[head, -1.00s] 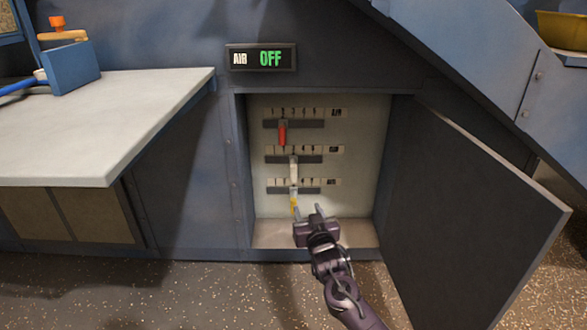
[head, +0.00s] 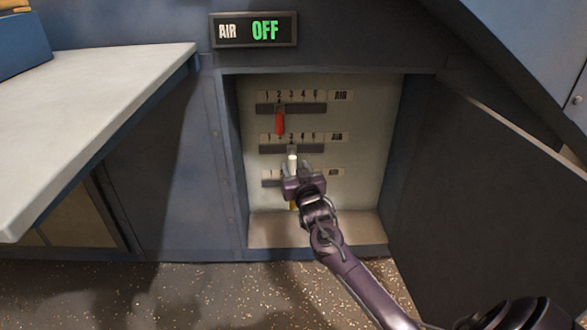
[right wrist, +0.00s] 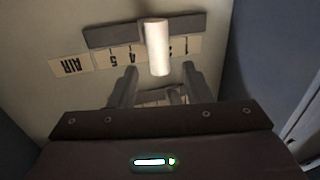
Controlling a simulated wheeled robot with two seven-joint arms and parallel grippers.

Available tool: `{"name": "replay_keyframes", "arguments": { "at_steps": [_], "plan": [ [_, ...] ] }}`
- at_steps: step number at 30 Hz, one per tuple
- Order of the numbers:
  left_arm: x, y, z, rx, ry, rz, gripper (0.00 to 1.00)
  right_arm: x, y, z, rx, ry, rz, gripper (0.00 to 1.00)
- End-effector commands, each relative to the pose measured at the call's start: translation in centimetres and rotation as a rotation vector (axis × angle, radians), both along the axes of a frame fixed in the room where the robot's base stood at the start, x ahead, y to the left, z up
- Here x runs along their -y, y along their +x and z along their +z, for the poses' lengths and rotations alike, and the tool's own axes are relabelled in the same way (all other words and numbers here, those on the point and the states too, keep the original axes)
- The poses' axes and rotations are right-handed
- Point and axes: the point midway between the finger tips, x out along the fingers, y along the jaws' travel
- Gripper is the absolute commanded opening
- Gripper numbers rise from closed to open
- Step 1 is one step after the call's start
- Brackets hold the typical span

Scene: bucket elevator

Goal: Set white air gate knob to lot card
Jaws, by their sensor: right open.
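The white knob (head: 292,163) hangs from the middle slotted scale inside the open cabinet, at about the 3. It also shows in the right wrist view (right wrist: 157,47), with upside-down number labels behind it. My right gripper (head: 297,174) is open just in front of and below the white knob. In the right wrist view my two fingers (right wrist: 160,78) stand apart, one on each side of the knob's line, with its lower end near the gap. I cannot tell whether they touch it. No lot card can be made out. My left gripper is not in view.
A red knob (head: 280,124) sits at 2 on the top scale. A yellow knob (head: 292,206) is mostly hidden below my gripper. The display (head: 254,30) reads AIR OFF. The open cabinet door (head: 490,210) stands at right, a pale worktop (head: 90,110) at left.

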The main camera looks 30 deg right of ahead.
Motion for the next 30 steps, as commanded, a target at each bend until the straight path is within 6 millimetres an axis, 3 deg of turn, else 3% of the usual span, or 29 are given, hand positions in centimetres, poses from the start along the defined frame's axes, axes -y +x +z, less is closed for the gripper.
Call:
{"name": "replay_keyframes", "arguments": {
  "at_steps": [6, 17, 27, 30],
  "plan": [
    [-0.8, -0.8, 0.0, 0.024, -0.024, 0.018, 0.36, 0.8, 2.3, -0.2, 0.001, 0.0, 0.0, 0.44],
    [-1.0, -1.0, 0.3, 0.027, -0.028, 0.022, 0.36, 1.0, 2.7, 0.0, 0.0, 0.0, 0.0, 0.44],
    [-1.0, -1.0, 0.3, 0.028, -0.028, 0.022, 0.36, 1.0, 2.7, 0.0, 0.0, 0.0, 0.0, 0.0],
    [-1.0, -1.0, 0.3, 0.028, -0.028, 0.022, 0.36, 1.0, 2.7, 0.0, 0.0, 0.0, 0.0, 0.0]
  ]
}}
